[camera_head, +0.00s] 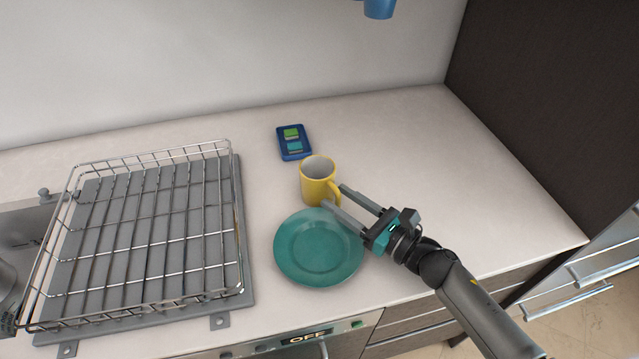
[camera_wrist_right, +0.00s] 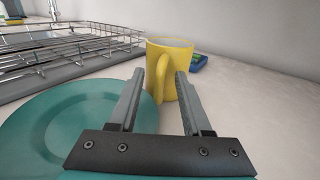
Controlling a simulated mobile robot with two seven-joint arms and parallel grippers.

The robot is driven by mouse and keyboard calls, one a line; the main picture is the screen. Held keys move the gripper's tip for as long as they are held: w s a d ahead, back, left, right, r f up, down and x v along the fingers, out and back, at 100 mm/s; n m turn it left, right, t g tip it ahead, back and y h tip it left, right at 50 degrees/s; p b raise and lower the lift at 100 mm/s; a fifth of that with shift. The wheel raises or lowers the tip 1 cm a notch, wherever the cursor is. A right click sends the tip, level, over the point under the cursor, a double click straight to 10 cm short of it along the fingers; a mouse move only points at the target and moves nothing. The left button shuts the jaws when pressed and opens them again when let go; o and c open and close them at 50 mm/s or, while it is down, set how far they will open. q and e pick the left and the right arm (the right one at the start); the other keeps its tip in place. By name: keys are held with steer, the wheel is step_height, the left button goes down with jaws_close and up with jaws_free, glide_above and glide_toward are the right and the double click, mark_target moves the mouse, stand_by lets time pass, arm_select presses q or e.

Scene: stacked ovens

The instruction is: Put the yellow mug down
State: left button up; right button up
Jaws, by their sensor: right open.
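The yellow mug (camera_head: 316,184) stands upright on the pale counter, behind the teal plate. Its handle points toward my right gripper (camera_head: 339,196). In the right wrist view the mug (camera_wrist_right: 177,70) stands just ahead of the fingers, with its handle between the two fingertips (camera_wrist_right: 168,75). The right jaws are open, with a gap on both sides of the handle. My left gripper is not in view.
The teal plate (camera_head: 318,250) lies just in front of the mug. A wire dish rack (camera_head: 150,290) stands to the left. A blue sponge-like box or device (camera_head: 294,153) lies behind the mug. The counter (camera_head: 470,190) is clear to the right. A blue object (camera_head: 379,8) shows at the top edge.

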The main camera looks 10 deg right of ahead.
steer(key=shift+w+a, duration=0.35)
steer(key=shift+w, duration=0.1)
steer(key=shift+c, duration=0.3)
jaws_close()
stand_by(0.9)
